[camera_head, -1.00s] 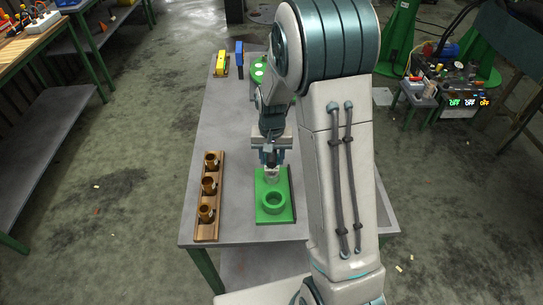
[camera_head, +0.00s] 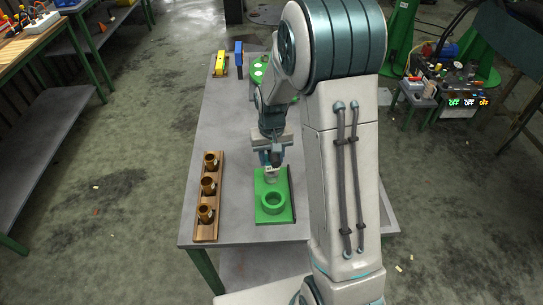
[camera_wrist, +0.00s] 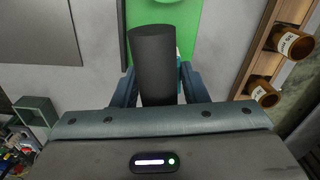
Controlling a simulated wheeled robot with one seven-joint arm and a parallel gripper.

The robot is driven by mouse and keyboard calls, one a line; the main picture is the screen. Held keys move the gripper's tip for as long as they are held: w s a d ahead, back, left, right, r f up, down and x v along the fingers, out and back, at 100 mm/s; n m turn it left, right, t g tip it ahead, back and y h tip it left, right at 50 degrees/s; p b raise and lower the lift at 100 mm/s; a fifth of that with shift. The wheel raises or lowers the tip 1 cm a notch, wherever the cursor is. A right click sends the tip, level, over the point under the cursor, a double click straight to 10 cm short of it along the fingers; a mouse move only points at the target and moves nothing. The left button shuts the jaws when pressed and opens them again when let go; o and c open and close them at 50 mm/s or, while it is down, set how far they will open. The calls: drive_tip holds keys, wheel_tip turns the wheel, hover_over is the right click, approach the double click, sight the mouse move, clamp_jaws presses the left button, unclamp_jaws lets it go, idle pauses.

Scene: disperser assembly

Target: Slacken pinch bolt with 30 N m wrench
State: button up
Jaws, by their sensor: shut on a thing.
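In the wrist view, my gripper (camera_wrist: 155,88) is shut on a dark, thick cylinder (camera_wrist: 153,58), which looks like a tool handle. It points from the jaws toward the green plate (camera_wrist: 196,22). In the head view a small pale part shows under the jaws, just beyond the ring. I cannot make out the pinch bolt, or whether anything touches it.
A wooden rack (camera_head: 207,228) with three brown cups stands left of the plate; two labelled cups (camera_wrist: 288,42) show in the wrist view. Yellow (camera_head: 220,64) and blue (camera_head: 239,56) objects and a green white-dotted part (camera_head: 259,70) sit at the back. The table's middle-left is clear.

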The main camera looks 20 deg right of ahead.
drive_tip(key=shift+r+p, duration=1.55)
drive_tip(key=shift+r, duration=1)
